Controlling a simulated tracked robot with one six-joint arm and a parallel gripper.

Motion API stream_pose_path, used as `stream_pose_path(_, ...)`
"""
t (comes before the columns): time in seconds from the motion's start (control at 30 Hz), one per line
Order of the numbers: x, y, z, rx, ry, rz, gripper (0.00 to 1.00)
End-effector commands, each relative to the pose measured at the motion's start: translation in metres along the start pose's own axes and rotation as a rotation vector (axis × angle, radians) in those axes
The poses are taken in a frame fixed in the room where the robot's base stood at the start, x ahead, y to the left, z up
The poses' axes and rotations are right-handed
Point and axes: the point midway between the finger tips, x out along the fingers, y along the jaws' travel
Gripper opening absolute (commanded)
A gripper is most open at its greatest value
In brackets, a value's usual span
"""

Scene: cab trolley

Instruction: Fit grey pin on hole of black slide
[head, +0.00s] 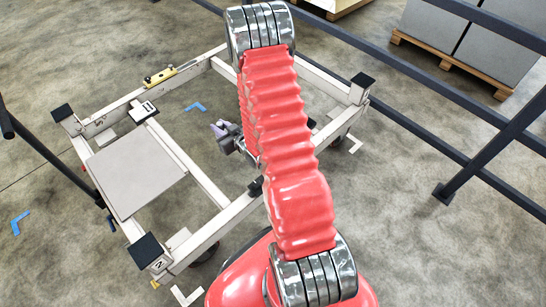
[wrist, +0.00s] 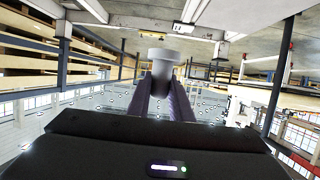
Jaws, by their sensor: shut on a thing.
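The grey pin (wrist: 163,56) stands up between the fingertips of my gripper (wrist: 163,82) in the wrist view, its wide round head showing above them. My gripper is shut on it. In the head view my gripper (head: 221,129) is small and partly behind my red arm, over the inside of the white trolley frame (head: 190,165); the pin is too small there to tell apart. A small black part (head: 257,186) sits on the near right beam beside my arm; I cannot tell whether it is the black slide. No hole shows.
The trolley has black corner pads (head: 149,252) and a grey plate (head: 135,172) at its left. A yellow bar (head: 160,76) lies on the far beam. Dark railings (head: 430,140) run along the right. Grey blocks on pallets (head: 480,65) stand behind them.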

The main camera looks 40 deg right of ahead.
Motion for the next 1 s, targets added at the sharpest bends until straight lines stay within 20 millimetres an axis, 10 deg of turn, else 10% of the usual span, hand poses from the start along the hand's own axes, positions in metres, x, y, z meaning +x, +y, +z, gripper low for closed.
stream_pose_path(0.6,-0.029,0.112,0.161,0.009,-0.002,0.026,0.00)
stream_pose_path(1.0,-0.054,0.131,0.221,0.008,0.001,0.036,0.00)
